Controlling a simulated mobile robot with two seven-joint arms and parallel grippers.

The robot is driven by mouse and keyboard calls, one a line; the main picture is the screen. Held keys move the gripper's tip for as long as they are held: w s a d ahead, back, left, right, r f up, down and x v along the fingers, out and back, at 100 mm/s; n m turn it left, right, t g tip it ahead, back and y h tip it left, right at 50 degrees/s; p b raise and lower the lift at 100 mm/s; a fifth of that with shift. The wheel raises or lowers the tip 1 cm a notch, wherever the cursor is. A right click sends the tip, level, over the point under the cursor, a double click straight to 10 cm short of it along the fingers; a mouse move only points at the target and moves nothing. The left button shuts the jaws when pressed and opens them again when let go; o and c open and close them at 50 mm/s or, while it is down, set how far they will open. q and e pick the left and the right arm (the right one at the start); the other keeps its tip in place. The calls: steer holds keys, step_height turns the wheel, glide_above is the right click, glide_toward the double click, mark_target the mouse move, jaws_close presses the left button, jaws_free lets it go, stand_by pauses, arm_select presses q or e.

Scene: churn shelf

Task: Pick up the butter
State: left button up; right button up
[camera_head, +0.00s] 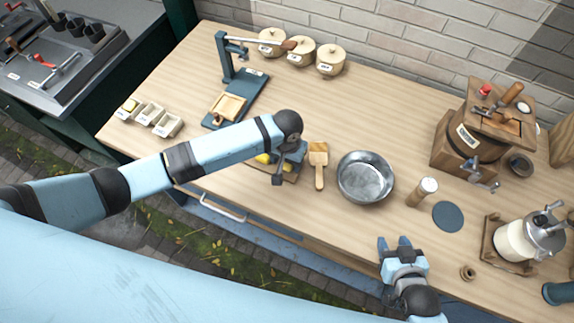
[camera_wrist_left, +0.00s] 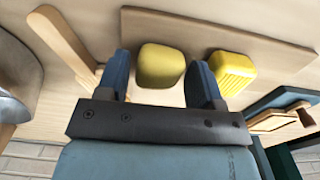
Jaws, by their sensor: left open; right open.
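My left gripper (camera_head: 281,172) is over a wooden board (camera_head: 290,177) near the table's front edge. In the left wrist view its fingers (camera_wrist_left: 160,60) are open, one on each side of a smooth, rounded yellow block of butter (camera_wrist_left: 161,70). I cannot tell whether they touch it. A second yellow block (camera_wrist_left: 232,72), with ridges, lies on the board just right of the fingers. In the head view one yellow block (camera_head: 262,158) shows beside the gripper; the arm hides most of the board. My right gripper (camera_head: 395,243) is open and empty over the front right of the table.
A wooden paddle (camera_head: 318,163) and a metal bowl (camera_head: 365,178) stand just right of the board. A blue stand with a wooden mould (camera_head: 228,106) is behind my left arm, and small white dishes (camera_head: 150,113) lie left. The table is clear behind the bowl.

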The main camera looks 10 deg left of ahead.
arm_select(q)
steer(key=shift+f, duration=0.35)
steer(key=shift+c, duration=0.4)
steer(key=c, duration=0.6)
steer(key=shift+r, duration=0.1)
